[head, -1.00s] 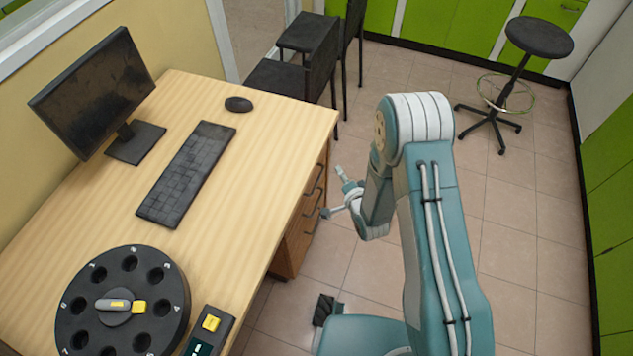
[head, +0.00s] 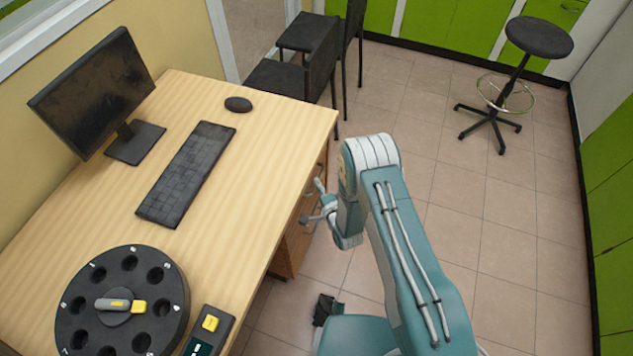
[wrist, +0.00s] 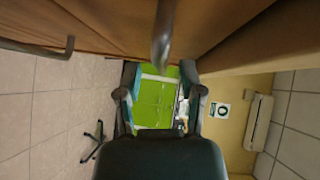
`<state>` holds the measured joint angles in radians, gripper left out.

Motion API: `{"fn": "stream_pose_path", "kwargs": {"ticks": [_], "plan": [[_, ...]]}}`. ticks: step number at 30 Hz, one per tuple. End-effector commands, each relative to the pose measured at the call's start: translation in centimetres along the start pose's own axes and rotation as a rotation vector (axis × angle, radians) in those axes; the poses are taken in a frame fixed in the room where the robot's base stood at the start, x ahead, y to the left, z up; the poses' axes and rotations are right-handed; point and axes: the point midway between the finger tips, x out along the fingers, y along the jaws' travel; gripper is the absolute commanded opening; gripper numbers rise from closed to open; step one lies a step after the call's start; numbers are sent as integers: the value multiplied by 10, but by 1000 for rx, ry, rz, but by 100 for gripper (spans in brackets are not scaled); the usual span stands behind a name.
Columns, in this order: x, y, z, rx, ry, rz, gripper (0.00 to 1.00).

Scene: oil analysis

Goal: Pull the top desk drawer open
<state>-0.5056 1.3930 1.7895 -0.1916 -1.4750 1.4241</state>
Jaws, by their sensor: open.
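The wooden desk's drawer front (wrist: 110,22) fills the upper part of the wrist view, which is turned sideways with the floor at left. My gripper (wrist: 161,82) is open and empty. The handle lines up with the gap between its fingers, and no finger is seen touching it. In the head view my gripper (head: 314,203) is beside the drawer side of the desk, below the tabletop. My arm and gripper partly hide the drawers there, which look shut.
A lower handle (wrist: 70,46) shows at left in the wrist view. The desktop (head: 255,150) carries a monitor (head: 95,90), keyboard (head: 187,172), mouse (head: 238,104) and black round carousel (head: 75,318). A stool (head: 540,38) stands far right. The tiled floor (head: 480,210) right of the arm is free.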

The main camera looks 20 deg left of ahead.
Motion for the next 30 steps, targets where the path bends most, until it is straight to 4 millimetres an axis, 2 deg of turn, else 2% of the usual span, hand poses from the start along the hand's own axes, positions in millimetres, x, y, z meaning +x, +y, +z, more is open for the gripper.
{"fn": "stream_pose_path", "kwargs": {"ticks": [3, 6, 14, 17, 18, 30], "plan": [[14, 0, 0, -1, -1, 0, 50], [19, 0, 0, -1, 0, 1, 50], [20, 0, 0, 0, 0, 2, 50], [20, 0, 0, 0, 0, 1, 10], [20, 0, 0, 0, 0, 2, 0], [19, 2, -1, 1, 1, 6, 0]]}}
